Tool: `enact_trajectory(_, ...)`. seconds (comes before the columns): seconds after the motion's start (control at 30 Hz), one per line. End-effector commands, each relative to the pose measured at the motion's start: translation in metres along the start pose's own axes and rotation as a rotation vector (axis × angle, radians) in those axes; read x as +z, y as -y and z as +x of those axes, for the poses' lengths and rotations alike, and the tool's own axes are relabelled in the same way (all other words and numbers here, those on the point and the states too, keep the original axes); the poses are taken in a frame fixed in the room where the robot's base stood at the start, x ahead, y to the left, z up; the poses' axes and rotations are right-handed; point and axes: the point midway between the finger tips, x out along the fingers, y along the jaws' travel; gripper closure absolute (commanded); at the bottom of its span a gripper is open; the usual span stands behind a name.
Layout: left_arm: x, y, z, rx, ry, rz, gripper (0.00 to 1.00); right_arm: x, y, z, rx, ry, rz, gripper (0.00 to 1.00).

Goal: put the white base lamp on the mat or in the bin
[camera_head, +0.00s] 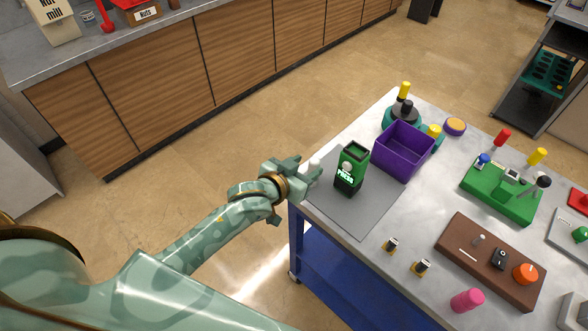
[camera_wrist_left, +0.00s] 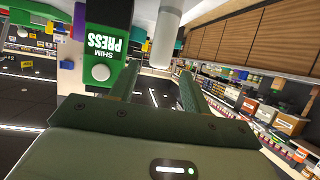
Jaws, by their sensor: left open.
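A white cylindrical thing, which looks like the white base lamp (camera_head: 315,168), stands at the near left edge of the table, partly hidden by my left gripper. It also shows as a white cylinder in the left wrist view (camera_wrist_left: 165,40), just beyond the fingertips and roughly in line with the gap between them. My left gripper (camera_head: 299,174) is open, close beside it; contact cannot be told. The grey mat (camera_head: 360,217) lies on the table, right of the gripper. The purple bin (camera_head: 403,165) stands behind the mat. My right gripper is not in view.
A green and black shim press (camera_head: 351,168) stands close right of the white thing and also shows beside the fingers in the left wrist view (camera_wrist_left: 103,45). Small batteries, a brown board (camera_head: 470,257) and a green fixture (camera_head: 499,199) occupy the table's right side. Much of the mat is bare.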

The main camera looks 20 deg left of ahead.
Motion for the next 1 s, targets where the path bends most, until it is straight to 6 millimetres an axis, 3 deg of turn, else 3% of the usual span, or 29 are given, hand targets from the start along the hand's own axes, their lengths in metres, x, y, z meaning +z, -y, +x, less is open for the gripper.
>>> enact_trajectory(0.1, -0.001, 0.0, -0.027, 0.001, 0.001, -0.001, 0.52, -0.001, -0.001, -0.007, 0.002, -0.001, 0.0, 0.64)
enact_trajectory(0.3, 0.0, 0.0, -0.052, 0.001, 0.001, -0.001, 0.52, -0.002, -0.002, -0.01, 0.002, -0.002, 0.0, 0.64)
enact_trajectory(0.57, 0.0, 0.0, -0.055, 0.0, 0.0, 0.0, 0.52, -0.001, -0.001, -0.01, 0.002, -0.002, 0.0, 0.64)
enact_trajectory(0.67, 0.016, 0.003, -0.051, -0.008, 0.029, 0.002, 0.52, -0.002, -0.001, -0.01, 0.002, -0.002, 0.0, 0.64)
enact_trajectory(0.77, 0.072, 0.012, -0.04, -0.032, 0.131, 0.012, 0.52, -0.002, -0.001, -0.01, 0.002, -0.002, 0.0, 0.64)
enact_trajectory(0.87, 0.171, 0.023, -0.039, -0.06, 0.307, 0.033, 0.52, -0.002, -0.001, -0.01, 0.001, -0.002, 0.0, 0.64)
enact_trajectory(0.93, 0.253, 0.026, -0.054, -0.071, 0.454, 0.047, 0.52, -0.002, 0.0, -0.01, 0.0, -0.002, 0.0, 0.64)
enact_trajectory(1.0, 0.332, 0.023, -0.083, -0.068, 0.6, 0.061, 0.52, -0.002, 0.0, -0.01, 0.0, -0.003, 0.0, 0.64)
